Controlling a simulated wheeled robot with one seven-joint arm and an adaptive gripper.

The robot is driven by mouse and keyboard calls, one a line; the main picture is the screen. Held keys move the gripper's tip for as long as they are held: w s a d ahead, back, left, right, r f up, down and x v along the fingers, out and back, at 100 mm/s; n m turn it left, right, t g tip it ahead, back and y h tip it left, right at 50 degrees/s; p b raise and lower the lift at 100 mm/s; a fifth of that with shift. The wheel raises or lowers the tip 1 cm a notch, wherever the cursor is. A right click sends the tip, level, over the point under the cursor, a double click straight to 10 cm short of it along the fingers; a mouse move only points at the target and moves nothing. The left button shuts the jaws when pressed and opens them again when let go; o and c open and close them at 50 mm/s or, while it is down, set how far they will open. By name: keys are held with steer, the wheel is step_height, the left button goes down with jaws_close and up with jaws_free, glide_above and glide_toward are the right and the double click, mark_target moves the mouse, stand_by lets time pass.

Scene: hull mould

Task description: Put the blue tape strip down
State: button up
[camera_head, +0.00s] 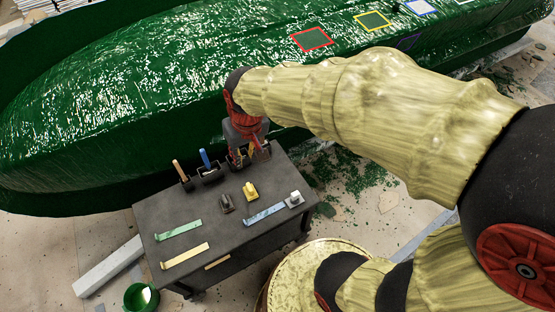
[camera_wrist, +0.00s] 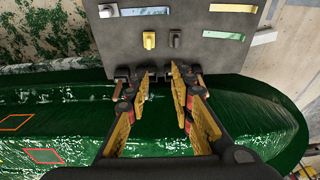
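The blue tape strip (camera_head: 264,216) lies flat on the dark table (camera_head: 165,222), with one end at a small pale block (camera_head: 294,199). The strip also shows at the top of the wrist view (camera_wrist: 145,11). My gripper (camera_head: 245,158) is over the table's hull-side edge, apart from the strip. In the wrist view its yellow-padded fingers (camera_wrist: 162,92) stand apart with nothing held between them.
A green strip (camera_head: 178,230) and a yellow strip (camera_head: 185,255) lie on the table. A yellow block (camera_head: 250,191) and a dark block (camera_head: 226,203) stand nearby. Handled tools (camera_head: 206,160) stand at the hull-side edge. The green hull (camera_head: 130,85) rises behind.

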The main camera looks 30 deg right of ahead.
steer(key=s+d+r+t, duration=0.3)
steer(key=s+r, duration=0.7)
steer(key=s, duration=0.2)
steer(key=shift+s+r, duration=0.25)
steer(key=shift+s, duration=0.05)
steer(key=shift+d, duration=0.1)
stand_by(0.6)
